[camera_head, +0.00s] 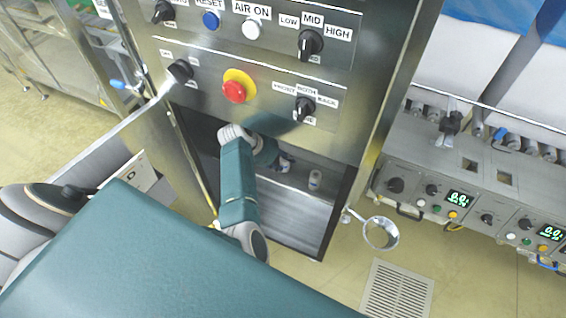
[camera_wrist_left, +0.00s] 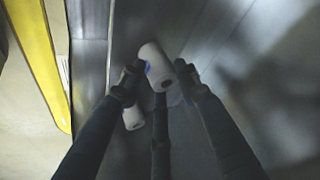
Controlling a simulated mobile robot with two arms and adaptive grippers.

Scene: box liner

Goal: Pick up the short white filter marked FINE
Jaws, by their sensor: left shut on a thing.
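My left gripper (camera_wrist_left: 157,76) is inside the cabinet's open compartment, shut on a white cylindrical filter (camera_wrist_left: 153,58). The filter sits tilted between the fingers, with a dark hole in its near end and a small blue mark on its side. No lettering on it is readable, so I cannot tell whether it says FINE. A second white filter (camera_wrist_left: 133,118) is just beyond the left finger, apart from the held one. In the head view the left gripper (camera_head: 284,163) is small at the end of my arm, and a white filter (camera_head: 315,180) stands to its right. My right gripper is out of view.
The compartment's metal wall (camera_head: 333,218) bounds the space at the right. A control panel with knobs and a red emergency button (camera_head: 234,91) is above the opening. A round metal ring (camera_head: 381,232) sticks out at the right. A yellow strip (camera_wrist_left: 38,65) runs at the left.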

